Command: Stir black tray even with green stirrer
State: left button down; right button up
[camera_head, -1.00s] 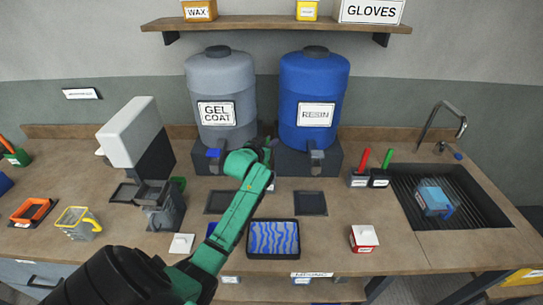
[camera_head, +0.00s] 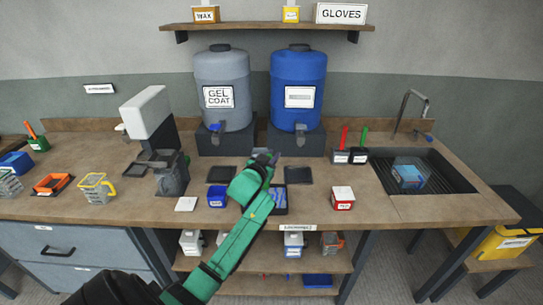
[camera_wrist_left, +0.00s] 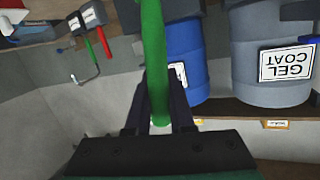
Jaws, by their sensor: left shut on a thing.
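The black tray (camera_head: 285,213) lies on the bench near its front edge, with streaky blue contents. My left arm hides its left part in the head view. My left gripper (camera_head: 268,156) appears above and behind the tray in the head view. In the left wrist view the gripper (camera_wrist_left: 158,112) is shut on a green rod, the green stirrer (camera_wrist_left: 154,55), which runs up out of the picture. The stirrer's far end is out of view, and I cannot see it touching the tray. My right gripper is not in view.
A grey gel coat drum (camera_head: 222,95) and a blue drum (camera_head: 298,90) stand at the back. Holders with a red handle (camera_head: 343,137) and a green handle (camera_head: 364,137) stand right of them. A red-and-white box (camera_head: 343,198) and a blue container (camera_head: 217,197) flank the tray.

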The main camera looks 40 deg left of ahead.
pick_arm(q)
notch_tip(320, 180, down, 6)
jog(key=b, duration=0.4)
jog(key=shift+a, duration=0.15)
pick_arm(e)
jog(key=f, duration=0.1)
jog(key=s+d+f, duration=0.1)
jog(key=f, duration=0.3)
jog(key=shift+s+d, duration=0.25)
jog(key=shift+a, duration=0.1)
pick_arm(q)
jog(key=shift+a, duration=0.15)
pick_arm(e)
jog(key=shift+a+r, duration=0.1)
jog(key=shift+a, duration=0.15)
